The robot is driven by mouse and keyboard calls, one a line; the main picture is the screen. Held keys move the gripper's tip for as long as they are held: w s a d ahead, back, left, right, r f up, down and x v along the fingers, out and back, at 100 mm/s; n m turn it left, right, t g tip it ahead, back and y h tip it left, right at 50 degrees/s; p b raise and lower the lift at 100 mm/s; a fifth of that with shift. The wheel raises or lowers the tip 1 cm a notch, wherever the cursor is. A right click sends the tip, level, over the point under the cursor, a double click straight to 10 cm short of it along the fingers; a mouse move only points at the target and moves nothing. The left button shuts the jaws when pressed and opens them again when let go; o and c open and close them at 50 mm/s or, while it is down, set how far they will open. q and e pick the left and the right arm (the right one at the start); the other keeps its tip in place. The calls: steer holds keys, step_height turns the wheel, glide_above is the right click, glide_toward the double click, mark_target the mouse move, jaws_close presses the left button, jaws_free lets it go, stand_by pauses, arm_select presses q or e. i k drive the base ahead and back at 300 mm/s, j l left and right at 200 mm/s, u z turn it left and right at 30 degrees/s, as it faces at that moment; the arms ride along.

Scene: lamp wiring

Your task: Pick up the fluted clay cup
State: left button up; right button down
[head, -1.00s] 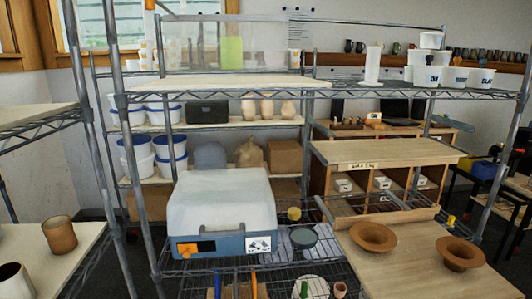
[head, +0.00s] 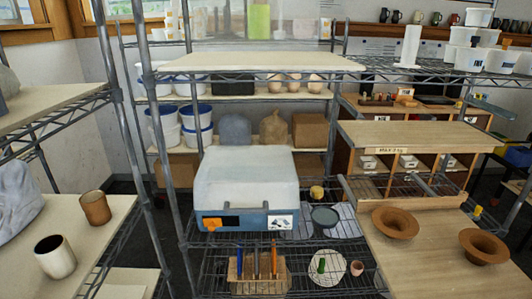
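A brown clay cup (head: 95,207) stands upright on the pale board of the left shelf, near its back right. I cannot make out clearly whether its wall is fluted. A pale cup with a dark inside (head: 55,257) stands in front of it and to its left, apart from it. A small pinkish cup (head: 357,268) sits on the lower wire shelf at centre right. Neither of my grippers is in view.
The left shelf's board (head: 110,238) also holds a grey wrapped lump (head: 17,200) at its left. A metal post stands right of this shelf. A blue-grey machine (head: 247,222) fills the middle rack. Two brown flared bowls (head: 395,224) rest on the right table.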

mark_target(54, 254)
steer(key=k+l+z, duration=0.1)
steer(key=l, duration=0.15)
steer(key=j+u, duration=0.15)
steer(key=u, duration=0.75)
steer(key=j+u, duration=0.15)
steer(key=u, duration=0.3)
steer(key=i+u, duration=0.15)
steer(key=u, duration=0.25)
